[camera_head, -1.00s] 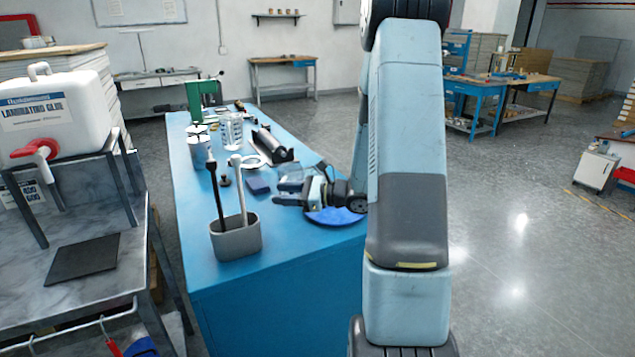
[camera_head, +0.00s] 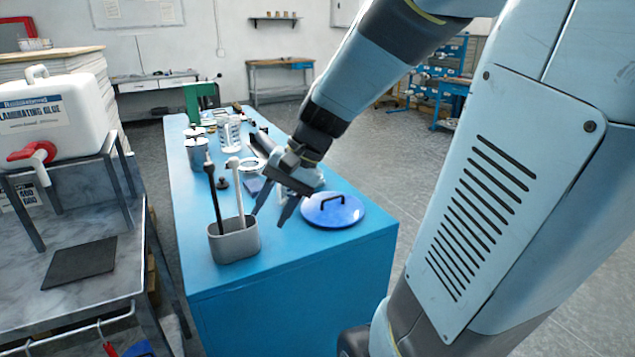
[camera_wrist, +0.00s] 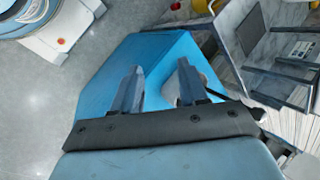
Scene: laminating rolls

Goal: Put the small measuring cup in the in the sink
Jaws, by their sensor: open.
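My gripper (camera_head: 269,217) is open and empty, its fingers pointing down above the blue bench (camera_head: 310,258). It is between the grey holder and the blue lid. In the wrist view my gripper (camera_wrist: 159,66) has both fingers apart, with bare blue surface between them. A clear, marked measuring vessel (camera_head: 232,133) stands farther back on the bench. A pale, clear-looking container (camera_head: 313,178) shows partly behind my gripper; I cannot tell whether it is the small measuring cup. I cannot make out a sink in either view.
The grey holder (camera_head: 234,243) with two upright tools stands left of my gripper. A blue lid with a black handle (camera_head: 333,210) lies to the right. Metal cans (camera_head: 196,153) stand farther back. The bench's front corner is clear.

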